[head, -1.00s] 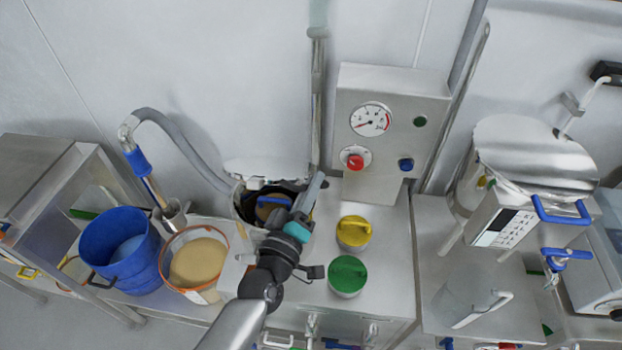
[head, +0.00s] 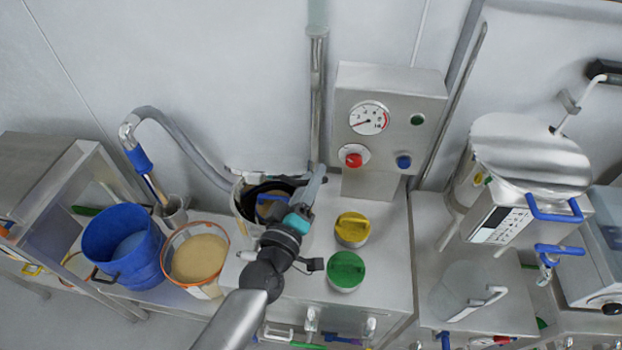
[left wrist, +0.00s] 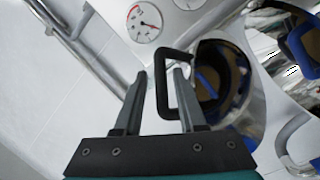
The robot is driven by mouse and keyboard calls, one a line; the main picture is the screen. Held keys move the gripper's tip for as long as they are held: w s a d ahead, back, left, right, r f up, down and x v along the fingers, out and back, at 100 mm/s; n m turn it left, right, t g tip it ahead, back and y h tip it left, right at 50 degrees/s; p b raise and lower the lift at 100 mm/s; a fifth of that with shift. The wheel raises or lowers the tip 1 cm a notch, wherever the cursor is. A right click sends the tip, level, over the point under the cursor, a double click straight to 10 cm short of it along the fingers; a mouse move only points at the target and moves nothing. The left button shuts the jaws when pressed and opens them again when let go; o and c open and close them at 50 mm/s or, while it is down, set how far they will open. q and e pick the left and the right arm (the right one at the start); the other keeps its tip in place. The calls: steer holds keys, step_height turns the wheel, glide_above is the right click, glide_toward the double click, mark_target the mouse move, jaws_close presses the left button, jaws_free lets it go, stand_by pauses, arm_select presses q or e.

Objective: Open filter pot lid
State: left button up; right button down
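The steel filter pot (head: 238,206) stands on the bench, its mouth uncovered, with a dark inside and something blue in it. Its lid (head: 270,172) is raised at the back and shows nearly edge-on, as a thin strip by the wall. In the left wrist view, the pot (left wrist: 240,112) is right of a black loop handle (left wrist: 162,88). My left gripper (head: 312,188) is at the right side of the pot. In the wrist view its fingers (left wrist: 160,78) stand apart on both sides of the handle's bar, with gaps visible. My right gripper is not in view.
A control box (head: 390,115) with a gauge stands behind and right. A blue bucket (head: 120,255) and a tub of tan powder (head: 198,258) stand left. A hose (head: 185,145) curves behind.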

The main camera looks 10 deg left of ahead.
arm_select(q)
steer(key=shift+o, duration=0.4)
steer(key=shift+s+f, duration=0.1)
steer(key=shift+s, duration=0.05)
steer(key=shift+s, duration=0.2)
steer(key=b+v, duration=0.2)
steer(key=v, duration=1.2)
steer(key=shift+s, duration=0.35)
steer(key=shift+a, duration=0.1)
